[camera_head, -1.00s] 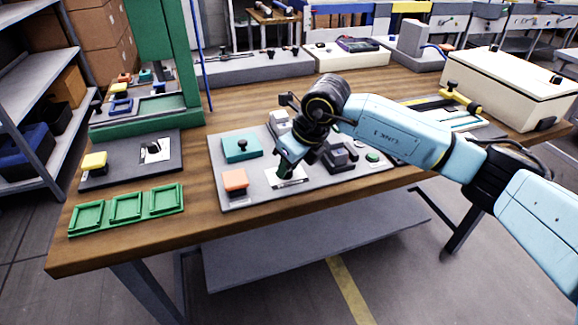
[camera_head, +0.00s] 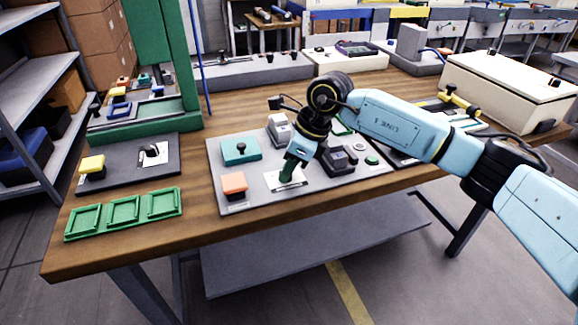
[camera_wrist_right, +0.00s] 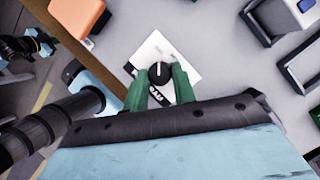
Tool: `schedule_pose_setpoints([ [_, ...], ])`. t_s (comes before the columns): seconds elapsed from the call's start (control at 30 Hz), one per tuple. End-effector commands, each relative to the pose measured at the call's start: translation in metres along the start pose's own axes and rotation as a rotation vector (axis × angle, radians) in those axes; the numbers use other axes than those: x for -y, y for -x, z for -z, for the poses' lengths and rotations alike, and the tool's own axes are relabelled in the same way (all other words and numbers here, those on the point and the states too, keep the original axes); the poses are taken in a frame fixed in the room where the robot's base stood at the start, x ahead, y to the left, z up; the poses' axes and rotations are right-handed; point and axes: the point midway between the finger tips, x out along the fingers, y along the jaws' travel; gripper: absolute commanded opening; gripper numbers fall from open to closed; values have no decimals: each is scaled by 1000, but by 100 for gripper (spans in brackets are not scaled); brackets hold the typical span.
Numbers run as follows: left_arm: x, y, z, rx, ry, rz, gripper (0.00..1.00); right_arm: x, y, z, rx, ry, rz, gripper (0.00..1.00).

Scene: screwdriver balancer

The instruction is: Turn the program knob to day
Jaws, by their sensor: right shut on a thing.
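The program knob (camera_wrist_right: 159,73) is a small black dial with a white pointer line, on a white label card (camera_wrist_right: 184,55). In the wrist view the line points roughly up the picture. The card also shows in the head view (camera_head: 298,178), on the grey panel. My right gripper (camera_wrist_right: 160,78) is shut on the knob, one green finger on each side. In the head view the right gripper (camera_head: 287,172) reaches down to the card and hides the knob. Faint marks and a partly hidden dark print on the card are too small to read. My left gripper is not in view.
The grey panel (camera_head: 265,193) also carries a teal block (camera_head: 241,151), an orange block (camera_head: 234,184), a dark block (camera_head: 338,161) and a green button (camera_head: 371,160). Green frames (camera_head: 124,210) lie on the table at left. A cream box (camera_head: 505,88) stands at the right.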

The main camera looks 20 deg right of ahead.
Motion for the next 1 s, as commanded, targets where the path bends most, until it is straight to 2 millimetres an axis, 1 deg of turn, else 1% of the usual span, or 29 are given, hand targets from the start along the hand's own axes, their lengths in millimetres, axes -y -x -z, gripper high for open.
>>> schedule_pose_setpoints([
  [0.27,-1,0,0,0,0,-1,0,-1,0,-1,1,2,-1,4],
  [0.3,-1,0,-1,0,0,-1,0,-1,0,-1,1,2,-1,31],
  [0.43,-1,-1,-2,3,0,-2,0,0,0,-1,1,1,0,48],
  [0.67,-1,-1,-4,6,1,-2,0,0,0,0,0,0,0,48],
  [0.77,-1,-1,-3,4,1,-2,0,0,4,0,1,0,1,48],
  [0.83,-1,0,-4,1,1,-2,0,1,11,-1,1,0,2,48],
  [0.87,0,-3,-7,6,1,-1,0,1,16,-1,1,-1,3,48],
  [0.9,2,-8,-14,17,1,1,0,1,23,0,0,-1,4,48],
  [0.97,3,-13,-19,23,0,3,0,1,35,-1,2,0,4,48],
  [1.0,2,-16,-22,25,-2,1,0,1,44,-1,2,0,4,48],
])
